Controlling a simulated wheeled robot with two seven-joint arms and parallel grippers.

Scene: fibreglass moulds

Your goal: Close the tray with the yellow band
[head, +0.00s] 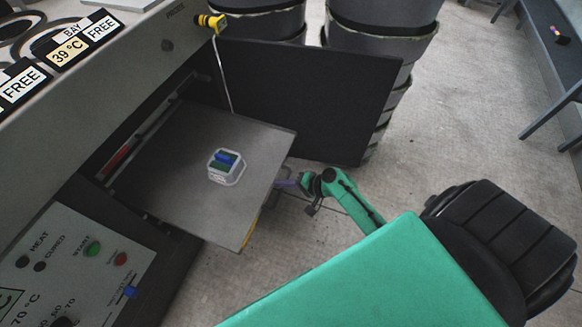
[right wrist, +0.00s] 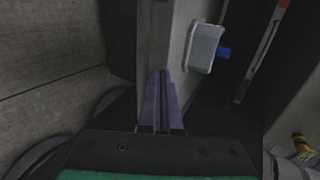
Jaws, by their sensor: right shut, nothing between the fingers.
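The tray (head: 165,158) is a flat grey shelf pulled out of the dark oven opening. A thin yellow band (head: 248,231) shows on its near outer edge. A small white box (head: 226,168) with blue and green parts sits on it; it also shows in the right wrist view (right wrist: 205,46). My right gripper (head: 285,183) is at the tray's outer edge, its purple fingers (right wrist: 161,100) shut and empty. In the right wrist view the fingertips overlap the tray's front edge; I cannot tell whether they touch it. My left gripper is not in view.
A dark open door (head: 310,95) stands along the tray's far side. A yellow-black device (head: 211,22) with a hanging cord is on the oven's top edge. Stacked dark bins (head: 380,45) stand behind. A control panel (head: 75,262) is at lower left.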

